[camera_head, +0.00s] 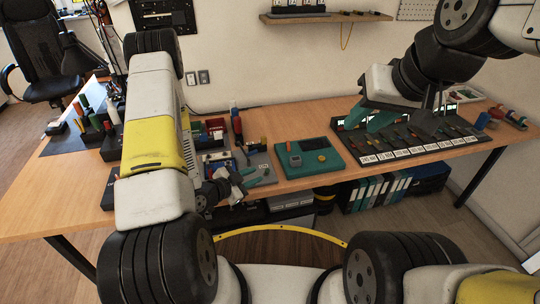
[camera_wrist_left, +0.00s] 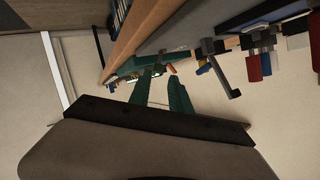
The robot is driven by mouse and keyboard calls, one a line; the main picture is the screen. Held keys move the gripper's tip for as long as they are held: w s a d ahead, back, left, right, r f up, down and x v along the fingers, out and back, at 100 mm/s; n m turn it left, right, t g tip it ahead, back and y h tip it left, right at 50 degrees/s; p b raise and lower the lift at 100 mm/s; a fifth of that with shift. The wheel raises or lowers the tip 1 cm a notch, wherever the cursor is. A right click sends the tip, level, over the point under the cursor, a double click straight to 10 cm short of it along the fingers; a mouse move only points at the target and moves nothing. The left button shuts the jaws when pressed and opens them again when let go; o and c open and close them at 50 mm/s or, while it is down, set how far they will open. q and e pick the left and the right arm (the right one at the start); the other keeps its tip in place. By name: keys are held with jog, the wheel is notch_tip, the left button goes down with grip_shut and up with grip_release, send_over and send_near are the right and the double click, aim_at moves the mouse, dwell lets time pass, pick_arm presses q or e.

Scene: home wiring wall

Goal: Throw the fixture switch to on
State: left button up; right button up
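The wiring fixture is a grey board (camera_head: 262,168) with a blue-edged unit (camera_head: 218,160) and small coloured parts, near the table's front edge in the head view. I cannot tell which part is the switch, or its position. My left gripper (camera_head: 241,182) is at the fixture's front left, partly hidden by my arm. In the left wrist view its teal fingers (camera_wrist_left: 162,94) are apart with nothing clearly held. A dark lever-like part (camera_wrist_left: 222,77) shows beyond them to the right. My right gripper (camera_head: 368,117) has its teal fingers apart over the dark labelled rack at the right.
A green box with a small display (camera_head: 312,158) stands right of the fixture. The labelled rack (camera_head: 415,148) holds several tools. Red and dark bins (camera_head: 214,126) stand behind the fixture. Bare wooden table (camera_head: 290,118) shows behind the green box. Binders (camera_head: 375,190) stand below.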

aim_at(266, 172)
pick_arm(q)
jog(key=shift+w+d+f, duration=0.2)
jog(key=shift+d+f, duration=0.05)
jog(key=shift+d, duration=0.15)
jog(key=x, duration=0.6)
jog(key=shift+w+d+f, duration=0.1)
jog(key=shift+w+d, duration=0.15)
jog(key=shift+w, duration=0.1)
grip_shut()
